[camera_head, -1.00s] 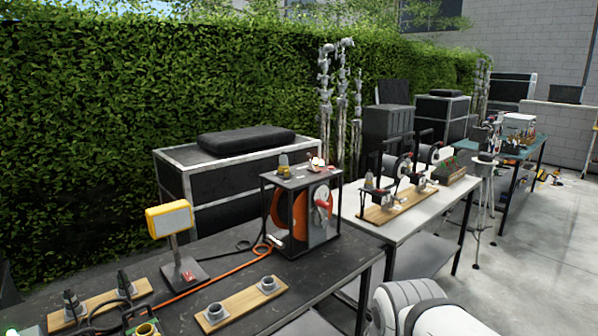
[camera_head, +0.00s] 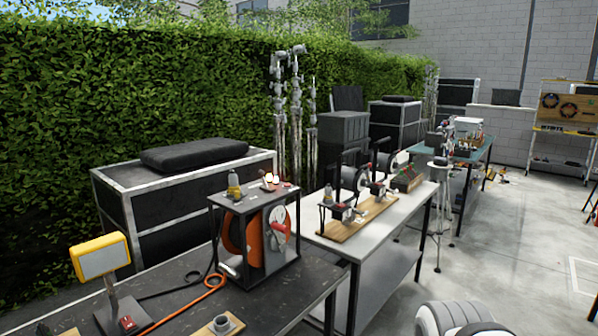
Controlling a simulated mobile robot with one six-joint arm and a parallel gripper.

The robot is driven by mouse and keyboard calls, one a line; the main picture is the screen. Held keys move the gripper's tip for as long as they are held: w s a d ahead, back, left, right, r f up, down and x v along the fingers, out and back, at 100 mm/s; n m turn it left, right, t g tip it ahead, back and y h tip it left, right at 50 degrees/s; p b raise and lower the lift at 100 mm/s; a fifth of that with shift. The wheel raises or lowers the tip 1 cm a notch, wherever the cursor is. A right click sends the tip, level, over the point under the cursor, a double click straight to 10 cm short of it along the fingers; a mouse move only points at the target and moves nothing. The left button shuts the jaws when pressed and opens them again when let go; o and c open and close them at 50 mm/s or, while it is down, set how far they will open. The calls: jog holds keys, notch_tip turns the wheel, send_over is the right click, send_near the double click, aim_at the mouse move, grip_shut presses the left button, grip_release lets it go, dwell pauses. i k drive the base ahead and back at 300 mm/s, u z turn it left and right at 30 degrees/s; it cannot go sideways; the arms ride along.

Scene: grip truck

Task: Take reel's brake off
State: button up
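An orange reel (camera_head: 232,236) sits in a black open frame (camera_head: 216,262) on the dark table (camera_head: 187,313). A light disc with a red handle (camera_head: 279,229) shows on the frame's right side. A small yellow-and-grey fitting (camera_head: 234,187) and a small lever with a pale, bright knob (camera_head: 269,179) are on top of the frame. I cannot tell which part is the brake or how it is set. My gripper is out of view; only a white rounded part of my arm shows at the bottom right.
A yellow lamp-like box (camera_head: 101,258) on a stand is left of the reel, beside an orange hose (camera_head: 190,300). A white table (camera_head: 385,236) behind carries smaller reels on a wooden board (camera_head: 352,222). Open concrete floor (camera_head: 530,250) lies to the right.

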aim_at(260, 173)
jog(key=z, duration=0.2)
jog(key=i, duration=1.7)
jog(key=u, duration=0.8)
